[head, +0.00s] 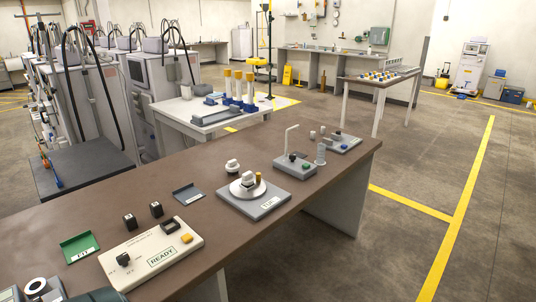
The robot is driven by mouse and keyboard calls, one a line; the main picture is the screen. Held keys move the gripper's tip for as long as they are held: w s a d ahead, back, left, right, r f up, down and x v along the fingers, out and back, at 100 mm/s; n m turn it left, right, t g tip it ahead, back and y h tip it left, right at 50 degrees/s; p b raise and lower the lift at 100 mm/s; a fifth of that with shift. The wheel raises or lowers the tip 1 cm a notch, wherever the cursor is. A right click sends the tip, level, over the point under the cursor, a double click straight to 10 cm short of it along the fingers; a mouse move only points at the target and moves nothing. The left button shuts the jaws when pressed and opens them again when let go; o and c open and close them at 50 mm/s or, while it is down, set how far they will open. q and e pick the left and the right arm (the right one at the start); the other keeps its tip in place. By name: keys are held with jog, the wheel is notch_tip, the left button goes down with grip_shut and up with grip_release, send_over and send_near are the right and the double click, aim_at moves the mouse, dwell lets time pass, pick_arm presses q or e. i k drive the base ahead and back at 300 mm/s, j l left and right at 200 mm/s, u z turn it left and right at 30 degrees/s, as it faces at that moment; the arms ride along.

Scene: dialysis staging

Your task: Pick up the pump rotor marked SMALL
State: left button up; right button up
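A small white rotor-like piece (232,167) stands on the brown workbench (330,180), just behind a grey pump base. A second white rotor-like piece (248,179) sits on the round white top of that pump base (254,206). I cannot read the word SMALL on either piece, so I cannot tell which one bears it.
On the bench are a beige READY box (152,248), two small black blocks (130,221), a green tray (79,247), a dark tray (189,192) and a grey stand (295,167) with a white post. Bare bench lies between them. A white table (190,112) stands behind.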

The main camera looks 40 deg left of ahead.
aim_at(247, 179)
jog(key=i+u, duration=0.3)
jog(key=i, duration=0.25)
jog(key=i+l+u, duration=0.25)
jog(key=i, duration=0.25)
jog(key=i+l+u, duration=0.1)
jog(key=i+u, duration=0.2)
jog(key=i, duration=0.25)
jog(key=i+j+u, duration=0.1)
jog(key=i+u, duration=0.15)
jog(key=u, duration=0.2)
jog(key=i+u, duration=0.25)
jog(key=u, duration=0.15)
jog(key=i+u, duration=0.25)
jog(key=u, duration=0.2)
jog(key=i+l+u, duration=0.15)
jog(key=u, duration=0.25)
jog(key=i+l+u, duration=0.25)
jog(key=u, duration=0.2)
